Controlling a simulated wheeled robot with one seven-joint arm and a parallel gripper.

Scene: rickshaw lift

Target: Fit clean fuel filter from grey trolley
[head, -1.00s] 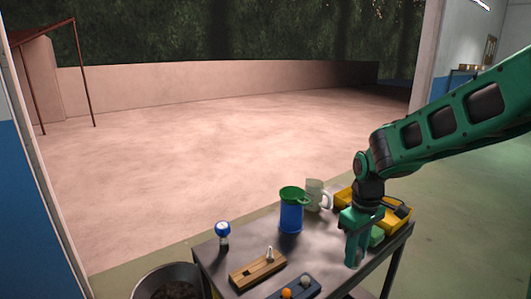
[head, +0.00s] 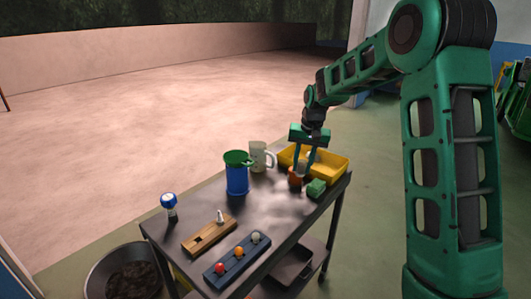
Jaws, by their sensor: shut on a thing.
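The grey trolley (head: 190,212) stands in front of me with several things on its top. My gripper (head: 304,167) points down over its far right part, beside the yellow tray. It is shut on a small pale grey thing (head: 301,168), mostly hidden between the fingers; I cannot tell for sure that it is the fuel filter. A small orange-brown thing (head: 295,179) shows just below the fingers, and I cannot tell whether it is apart from the held one. A wooden block (head: 206,237) with a slot holds a small pale upright piece (head: 220,216).
A blue-topped item (head: 169,206) and blue rack (head: 229,264) are nearer. A bucket (head: 98,278) is on the floor.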

